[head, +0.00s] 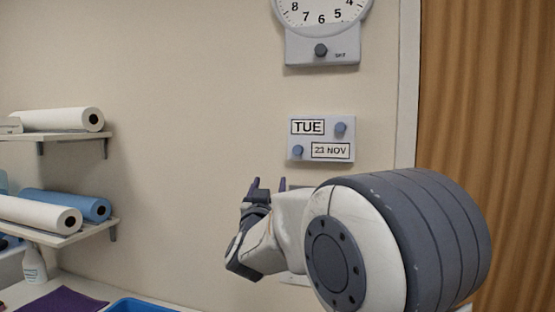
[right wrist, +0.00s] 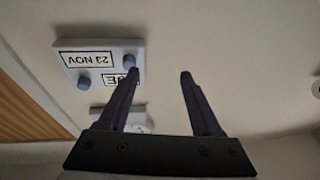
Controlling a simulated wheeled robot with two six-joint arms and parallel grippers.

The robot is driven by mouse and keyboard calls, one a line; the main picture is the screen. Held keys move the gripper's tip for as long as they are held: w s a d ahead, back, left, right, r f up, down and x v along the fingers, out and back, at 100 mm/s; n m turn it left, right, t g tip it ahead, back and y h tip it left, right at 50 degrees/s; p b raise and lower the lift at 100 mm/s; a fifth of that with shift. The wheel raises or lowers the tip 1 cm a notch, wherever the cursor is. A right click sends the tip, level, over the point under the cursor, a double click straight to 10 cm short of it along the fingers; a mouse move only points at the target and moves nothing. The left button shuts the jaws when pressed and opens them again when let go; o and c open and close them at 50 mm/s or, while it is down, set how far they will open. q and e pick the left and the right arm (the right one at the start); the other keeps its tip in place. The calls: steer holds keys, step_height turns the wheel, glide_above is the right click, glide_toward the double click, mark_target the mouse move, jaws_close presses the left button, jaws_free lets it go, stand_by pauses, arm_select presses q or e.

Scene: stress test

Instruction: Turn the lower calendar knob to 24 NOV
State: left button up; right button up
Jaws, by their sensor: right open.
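The calendar (head: 322,157) is a pale grey plate on the wall with a TUE window (head: 307,127) and a 23 NOV window (head: 330,150). Its lower knob (head: 297,151), blue-grey, sits left of the date; the upper knob (head: 340,127) sits right of TUE. My right gripper (head: 269,184) is open and empty, below and left of the lower knob, apart from it. The right wrist view shows the calendar upside down. There the lower knob (right wrist: 129,61) appears beside one fingertip of the gripper (right wrist: 160,76), outside the jaws; that finger partly hides TUE. My left gripper is not in view.
A clock (head: 322,12) with a knobbed grey box (head: 322,48) hangs above the calendar. A wooden door (head: 490,100) and pale frame stand at right. Shelves with rolls (head: 62,119) are at left; a blue tray (head: 140,305) is below.

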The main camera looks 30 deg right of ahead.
mark_target(297, 153)
steer(key=w+d+r+h+p, duration=0.1)
steer(key=d+r, duration=0.1)
steer(key=d, duration=0.1)
steer(key=w+d+r+m+g+h+p, duration=0.1)
steer(key=d+r+p, duration=0.1)
steer(key=d, duration=0.1)
steer(key=w+d+r+m+h+p, duration=0.1)
steer(key=d+r+p, duration=0.1)
steer(key=d, duration=0.2)
steer(key=shift+d+g+h, duration=0.1)
steer(key=shift+g+h, duration=0.2)
steer(key=shift+g, duration=0.1)
steer(key=shift+w+d+r, duration=0.1)
steer(key=shift+w+d, duration=0.3)
jaws_close()
